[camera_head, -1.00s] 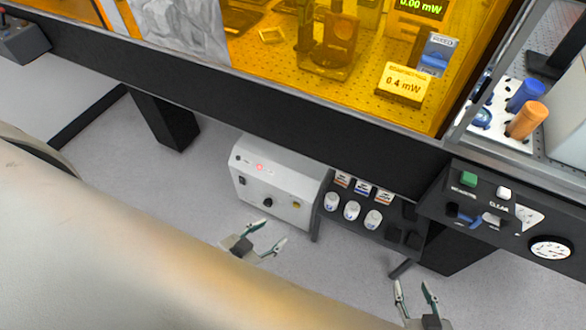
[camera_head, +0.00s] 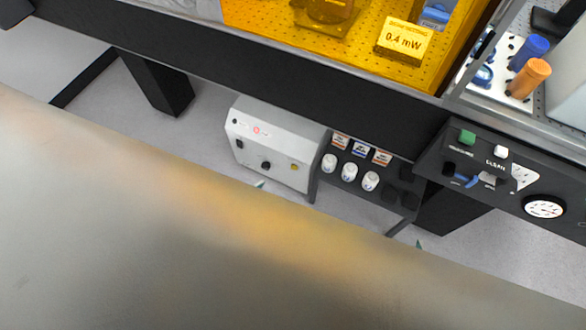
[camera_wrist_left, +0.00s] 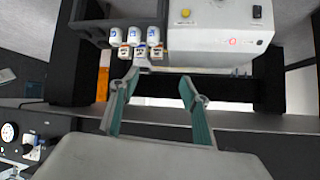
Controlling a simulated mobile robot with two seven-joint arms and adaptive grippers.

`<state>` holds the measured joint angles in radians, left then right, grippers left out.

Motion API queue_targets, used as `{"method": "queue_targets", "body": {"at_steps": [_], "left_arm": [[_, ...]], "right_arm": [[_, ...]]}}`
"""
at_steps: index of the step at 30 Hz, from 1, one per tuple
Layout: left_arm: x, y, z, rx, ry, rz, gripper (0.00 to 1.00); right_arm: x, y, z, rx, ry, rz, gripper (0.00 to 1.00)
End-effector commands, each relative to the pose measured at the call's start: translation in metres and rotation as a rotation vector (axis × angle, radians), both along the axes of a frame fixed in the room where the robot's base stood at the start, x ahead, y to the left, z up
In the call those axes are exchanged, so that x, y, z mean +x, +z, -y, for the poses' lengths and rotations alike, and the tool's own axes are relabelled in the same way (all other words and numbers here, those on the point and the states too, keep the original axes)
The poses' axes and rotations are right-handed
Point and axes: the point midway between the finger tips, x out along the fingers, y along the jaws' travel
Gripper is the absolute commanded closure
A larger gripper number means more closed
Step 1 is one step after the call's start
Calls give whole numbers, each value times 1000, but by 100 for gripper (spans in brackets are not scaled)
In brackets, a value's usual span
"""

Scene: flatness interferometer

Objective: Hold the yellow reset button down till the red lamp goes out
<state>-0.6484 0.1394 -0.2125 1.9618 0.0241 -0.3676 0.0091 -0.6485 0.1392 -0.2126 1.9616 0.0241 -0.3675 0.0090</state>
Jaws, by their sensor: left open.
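A pale grey control box (camera_head: 278,137) stands under the bench. Its red lamp (camera_head: 256,130) is lit on the front panel. The yellow button (camera_head: 294,167) is at the panel's lower right. In the left wrist view the box (camera_wrist_left: 207,43), yellow button (camera_wrist_left: 185,14) and glowing lamp (camera_wrist_left: 232,41) show inverted at the top. My left gripper (camera_wrist_left: 160,80) is open and empty, apart from the button. In the head view only a green fingertip shows below the box; my arm hides the rest.
A dark rack (camera_head: 345,190) with several white jars and small labelled boxes adjoins the box's right side. A black control panel (camera_head: 480,180) juts out further right. The bench edge (camera_head: 270,70) overhangs above. Open floor lies left of the box.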

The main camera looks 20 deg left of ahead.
Motion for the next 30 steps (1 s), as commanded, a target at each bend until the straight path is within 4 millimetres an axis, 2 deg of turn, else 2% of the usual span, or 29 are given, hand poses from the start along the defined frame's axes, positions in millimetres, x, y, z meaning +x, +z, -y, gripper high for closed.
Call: {"method": "queue_targets", "body": {"at_steps": [3, 8, 9, 30], "left_arm": [[0, 0, 0, 0, 0, 0, 56], [0, 0, 0, 0, 0, 0, 98], [0, 0, 0, 0, 0, 0, 100], [0, 0, 0, 0, 0, -1, 100]], "right_arm": [[0, 0, 0, 0, 0, 0, 60], [0, 0, 0, 0, 0, 0, 60], [0, 0, 0, 0, 0, 0, 60], [0, 0, 0, 0, 0, 0, 60]]}}
